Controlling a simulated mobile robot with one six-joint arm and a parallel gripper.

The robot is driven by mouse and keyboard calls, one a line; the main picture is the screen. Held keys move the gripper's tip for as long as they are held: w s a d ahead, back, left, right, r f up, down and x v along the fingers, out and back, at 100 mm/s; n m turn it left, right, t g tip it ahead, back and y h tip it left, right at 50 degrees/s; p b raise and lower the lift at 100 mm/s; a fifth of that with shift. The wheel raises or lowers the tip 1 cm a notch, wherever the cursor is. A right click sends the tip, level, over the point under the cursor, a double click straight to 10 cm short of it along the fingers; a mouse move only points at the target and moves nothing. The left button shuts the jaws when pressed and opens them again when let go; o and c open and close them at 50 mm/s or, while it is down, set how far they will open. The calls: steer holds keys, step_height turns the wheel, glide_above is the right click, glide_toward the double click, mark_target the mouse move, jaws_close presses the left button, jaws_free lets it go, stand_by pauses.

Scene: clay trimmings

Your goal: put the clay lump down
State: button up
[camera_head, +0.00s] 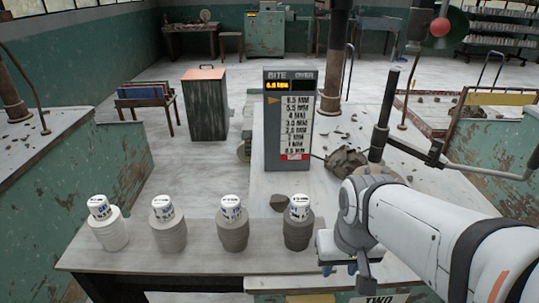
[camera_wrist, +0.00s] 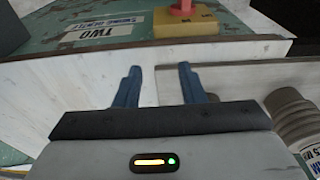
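A small grey-brown clay lump (camera_head: 279,202) lies on the pale tabletop, between the two right-hand labelled stacks and a little behind them. A larger, rough dark clump (camera_head: 346,162), perhaps clay trimmings, lies further back, right of the sign. My gripper (camera_wrist: 157,72) shows in the wrist view with its two blue fingers apart and nothing between them. No clay lump is in the wrist view.
Several labelled round stacks (camera_head: 168,232) stand along the front bench. An upright display board (camera_head: 289,120) stands behind them. A dark post and metal arm (camera_head: 382,115) rise at the right. In the wrist view a yellow box with a red knob (camera_wrist: 185,22) is beyond the pale edge.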

mark_target(278, 198)
steer(key=shift+o, duration=0.3)
steer(key=shift+d, duration=0.1)
